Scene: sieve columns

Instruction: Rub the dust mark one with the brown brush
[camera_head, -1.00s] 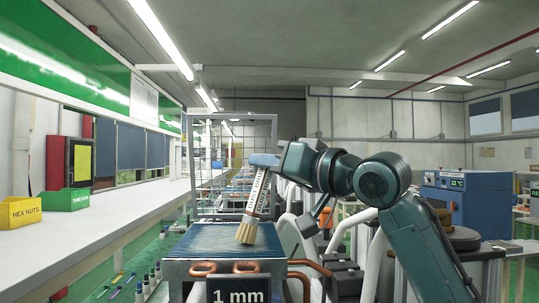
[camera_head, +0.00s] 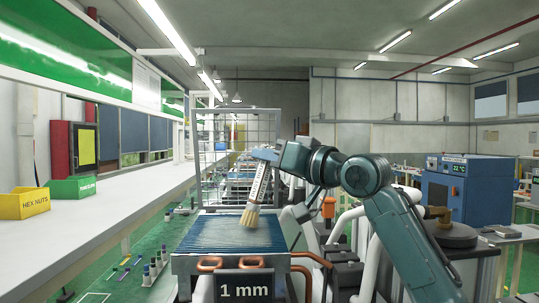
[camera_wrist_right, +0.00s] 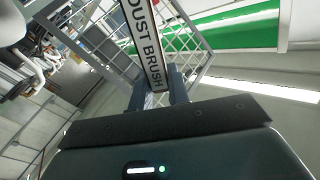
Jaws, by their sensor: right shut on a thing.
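My right gripper (camera_head: 268,155) is shut on the handle of the dust brush (camera_head: 257,185), above the blue sieve top (camera_head: 205,234) of the column labelled 1 mm (camera_head: 244,291). The brush hangs slightly tilted, with its pale bristles at or just above the sieve's far right part; I cannot tell if they touch. In the right wrist view the fingers (camera_wrist_right: 158,95) hold the white handle marked DUST BRUSH (camera_wrist_right: 147,45). No dust mark can be made out on the sieve. My left gripper is not in view.
A wire mesh frame (camera_head: 202,150) stands behind the sieve. A long white bench (camera_head: 95,215) runs along the left with a yellow HEX NUTS bin (camera_head: 24,204) and a green bin (camera_head: 73,188). Copper-coloured handles (camera_head: 210,264) stick out at the sieve's front. A blue oven (camera_head: 480,195) stands at the right.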

